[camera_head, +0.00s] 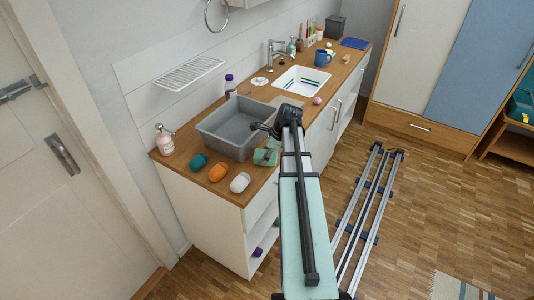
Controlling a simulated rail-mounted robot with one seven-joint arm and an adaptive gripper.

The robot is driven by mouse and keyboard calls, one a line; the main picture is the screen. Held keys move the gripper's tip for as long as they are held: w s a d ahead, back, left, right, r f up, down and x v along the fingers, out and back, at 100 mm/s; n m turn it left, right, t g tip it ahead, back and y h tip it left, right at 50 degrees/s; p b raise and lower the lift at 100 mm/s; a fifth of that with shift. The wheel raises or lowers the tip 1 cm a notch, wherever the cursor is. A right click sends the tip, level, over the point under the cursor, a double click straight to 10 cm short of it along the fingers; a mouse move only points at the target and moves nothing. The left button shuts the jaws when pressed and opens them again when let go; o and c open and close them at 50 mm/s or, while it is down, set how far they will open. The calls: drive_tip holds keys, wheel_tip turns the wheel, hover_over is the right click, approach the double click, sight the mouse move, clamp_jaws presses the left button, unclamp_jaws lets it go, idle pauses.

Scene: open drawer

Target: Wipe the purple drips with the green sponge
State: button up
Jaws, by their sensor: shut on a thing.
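My gripper (270,143) is at the counter's front edge, right of the grey basin, partly hidden by my own dark wrist. It is shut on what looks like the green sponge (265,157), a small pale green block low at the counter edge. The fingertips are too small to make out, and I cannot tell whether the sponge touches the counter. I cannot make out any purple drips on the counter. A small purple patch (258,252) shows low in the open shelf part of the cabinet.
A grey basin (212,130) stands on the wooden counter (197,173). Teal (199,161), orange (218,172) and white (240,182) rounded items lie along its front. A soap bottle (165,140) and purple bottle (230,86) stand behind. A white sink (302,82) lies farther back.

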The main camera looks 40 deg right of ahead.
sight(262, 154)
drive_tip(key=r, duration=0.1)
drive_tip(key=r+p, duration=0.1)
drive_tip(key=shift+s+a+r, duration=0.1)
drive_tip(key=shift+a+r, duration=0.15)
drive_tip(key=shift+r, duration=0.05)
drive_tip(key=shift+d+r+p, duration=0.15)
drive_tip(key=shift+r+p, duration=0.5)
drive_tip(key=shift+p, duration=0.2)
drive_tip(key=shift+r+p, duration=1.6)
drive_tip(key=shift+r, duration=0.55)
